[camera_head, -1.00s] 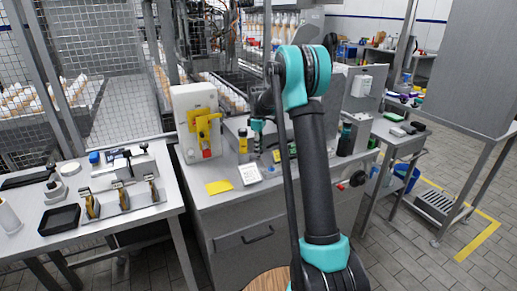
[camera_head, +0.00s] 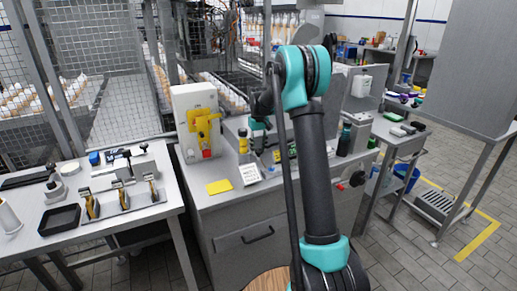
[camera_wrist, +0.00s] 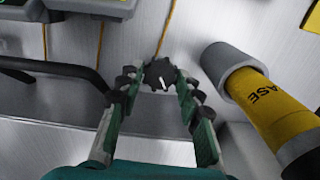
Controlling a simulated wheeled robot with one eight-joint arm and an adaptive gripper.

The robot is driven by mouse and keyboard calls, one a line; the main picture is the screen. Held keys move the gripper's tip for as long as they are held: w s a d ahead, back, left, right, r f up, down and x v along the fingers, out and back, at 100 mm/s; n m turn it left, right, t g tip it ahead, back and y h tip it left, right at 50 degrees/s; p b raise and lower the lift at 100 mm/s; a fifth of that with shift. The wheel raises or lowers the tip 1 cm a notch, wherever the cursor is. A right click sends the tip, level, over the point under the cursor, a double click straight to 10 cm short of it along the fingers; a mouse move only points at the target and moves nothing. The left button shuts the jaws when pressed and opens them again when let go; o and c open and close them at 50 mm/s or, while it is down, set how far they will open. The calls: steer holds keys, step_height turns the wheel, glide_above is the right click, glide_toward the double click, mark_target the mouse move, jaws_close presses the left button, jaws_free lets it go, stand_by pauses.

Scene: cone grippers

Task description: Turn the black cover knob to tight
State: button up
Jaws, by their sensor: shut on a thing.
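The black cover knob (camera_wrist: 159,73) shows in the wrist view as a dark lobed knob with a short white mark on its face. It sits on a pale metal surface. My gripper (camera_wrist: 157,85) has its two green-padded fingers on either side of the knob, and it is shut on it. In the head view my gripper (camera_head: 257,140) is small and reaches down over the steel counter behind the yellow-labelled tube. The knob cannot be made out there. Part of its rim is hidden by the fingertips.
A yellow grease tube (camera_wrist: 262,100) with a grey cap lies close right of my fingers. A black bar (camera_wrist: 60,70) is at the left. On the counter stand a white box with a yellow switch (camera_head: 203,125), a yellow pad (camera_head: 219,187) and a white card (camera_head: 250,174).

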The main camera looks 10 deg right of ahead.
mark_target(259, 150)
steer(key=m, duration=0.5)
steer(key=shift+m, duration=0.4)
stand_by(0.4)
steer(key=o, duration=1.2)
steer(key=shift+c, duration=0.2)
step_height(259, 150, up, 12)
